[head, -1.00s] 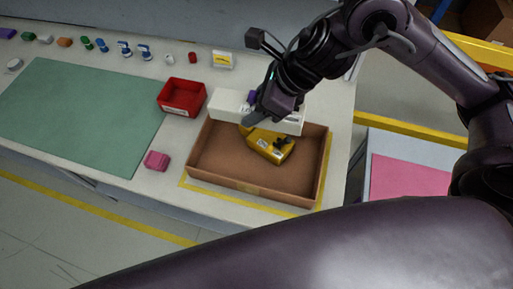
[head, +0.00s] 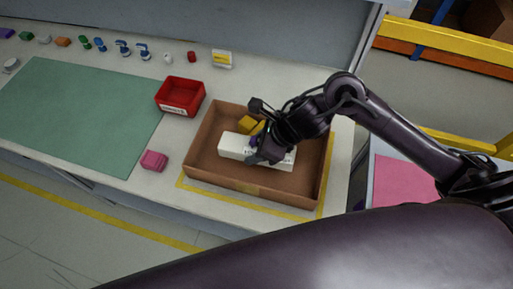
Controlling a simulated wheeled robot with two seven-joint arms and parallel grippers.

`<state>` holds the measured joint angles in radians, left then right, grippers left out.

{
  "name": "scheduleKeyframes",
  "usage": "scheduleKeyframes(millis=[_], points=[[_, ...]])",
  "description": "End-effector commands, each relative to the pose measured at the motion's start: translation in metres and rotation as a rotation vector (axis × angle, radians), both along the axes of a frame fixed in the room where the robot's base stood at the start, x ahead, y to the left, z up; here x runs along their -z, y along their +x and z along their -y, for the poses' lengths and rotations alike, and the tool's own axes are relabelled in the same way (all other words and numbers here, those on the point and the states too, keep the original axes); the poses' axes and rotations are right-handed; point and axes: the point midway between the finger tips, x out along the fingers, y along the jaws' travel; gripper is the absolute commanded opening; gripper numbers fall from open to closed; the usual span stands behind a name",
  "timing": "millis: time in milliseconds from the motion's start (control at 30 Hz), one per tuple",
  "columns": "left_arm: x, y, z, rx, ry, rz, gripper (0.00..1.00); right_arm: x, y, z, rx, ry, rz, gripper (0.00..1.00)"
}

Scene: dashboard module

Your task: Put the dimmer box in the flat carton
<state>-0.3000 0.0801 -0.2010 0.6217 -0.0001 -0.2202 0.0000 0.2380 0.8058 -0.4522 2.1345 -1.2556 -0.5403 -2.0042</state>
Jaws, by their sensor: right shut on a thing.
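The dimmer box appears to be the long white box (head: 232,146) with dark print and a small purple part on top. My right gripper (head: 259,150) is shut on it near its middle and hides part of it. The box is over the inside of the flat carton (head: 222,179), a low open brown carton at the table's right end. I cannot tell whether the box touches the carton floor. A yellow object (head: 247,123) lies in the carton behind the white box, mostly hidden now. My left gripper is not in view.
A red bin (head: 181,95) stands left of the carton, and a pink block (head: 153,161) lies front left. A green mat (head: 80,110) covers the table's left. Several small parts line the back, with a white-yellow box (head: 222,59). Yellow tape (head: 250,203) borders the carton.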

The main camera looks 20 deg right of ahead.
Motion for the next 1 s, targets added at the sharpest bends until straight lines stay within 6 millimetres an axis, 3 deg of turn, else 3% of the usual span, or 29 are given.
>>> scheduleKeyframes(millis=[100,833,867,1000], points=[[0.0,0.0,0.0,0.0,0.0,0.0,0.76,0.011,-0.001,0.0,0.0,0.001,-0.001,0.23],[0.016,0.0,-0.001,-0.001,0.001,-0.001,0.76,0.023,0.0,0.0,0.0,0.0,0.002,0.23],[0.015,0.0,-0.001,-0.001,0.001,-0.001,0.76,0.022,0.0,0.0,0.0,-0.001,0.002,0.53],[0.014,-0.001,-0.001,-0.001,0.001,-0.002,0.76,0.022,0.0,0.0,0.001,0.0,0.001,0.72]])
